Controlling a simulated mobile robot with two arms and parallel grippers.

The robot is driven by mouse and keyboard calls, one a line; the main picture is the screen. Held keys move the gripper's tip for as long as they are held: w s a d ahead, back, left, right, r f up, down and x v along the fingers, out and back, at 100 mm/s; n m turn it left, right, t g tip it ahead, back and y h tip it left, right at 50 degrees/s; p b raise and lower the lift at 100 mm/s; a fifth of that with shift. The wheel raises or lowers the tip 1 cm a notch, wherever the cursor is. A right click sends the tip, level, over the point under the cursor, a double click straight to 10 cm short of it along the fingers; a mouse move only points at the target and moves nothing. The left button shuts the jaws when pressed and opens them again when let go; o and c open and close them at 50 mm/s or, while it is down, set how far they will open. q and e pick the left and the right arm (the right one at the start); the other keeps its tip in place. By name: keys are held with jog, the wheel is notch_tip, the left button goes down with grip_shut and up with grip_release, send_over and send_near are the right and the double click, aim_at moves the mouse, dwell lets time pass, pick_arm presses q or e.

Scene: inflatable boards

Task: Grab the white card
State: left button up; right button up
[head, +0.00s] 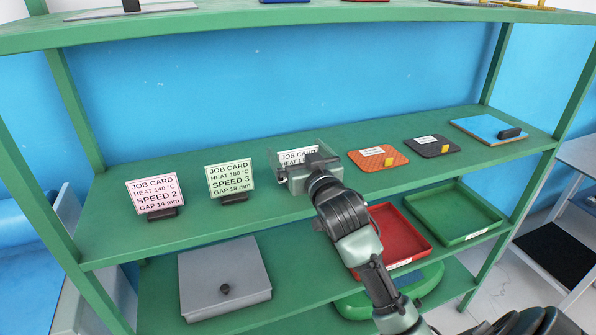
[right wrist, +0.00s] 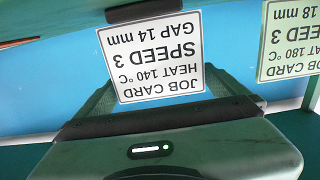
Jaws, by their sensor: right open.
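The white card (head: 297,155) stands upright on the middle shelf, third in a row of job cards. My right gripper (head: 301,162) is in front of it and hides its lower part in the head view. In the right wrist view the white card (right wrist: 155,55) appears upside down, reading heat 140 °C, speed 3, gap 14 mm. The open jaws of my right gripper (right wrist: 165,84) lie to either side of the card's upper part, with no clear contact. A dark holder (right wrist: 142,11) is at the card's foot. My left gripper is not in view.
A green card (head: 230,178) and a pink card (head: 152,195) stand to the left. Orange (head: 378,158) and dark (head: 432,146) pads and a blue board (head: 487,129) lie to the right. Below are a grey lidded box (head: 222,275), a red tray (head: 398,240) and a green tray (head: 455,215).

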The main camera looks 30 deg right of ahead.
jog(key=shift+w+d+r, duration=0.1)
jog(key=shift+w+d, duration=0.1)
jog(key=shift+w, duration=0.85)
jog(key=shift+w+d, duration=0.1)
jog(key=c, duration=1.5)
jog(key=shift+c, duration=0.9)
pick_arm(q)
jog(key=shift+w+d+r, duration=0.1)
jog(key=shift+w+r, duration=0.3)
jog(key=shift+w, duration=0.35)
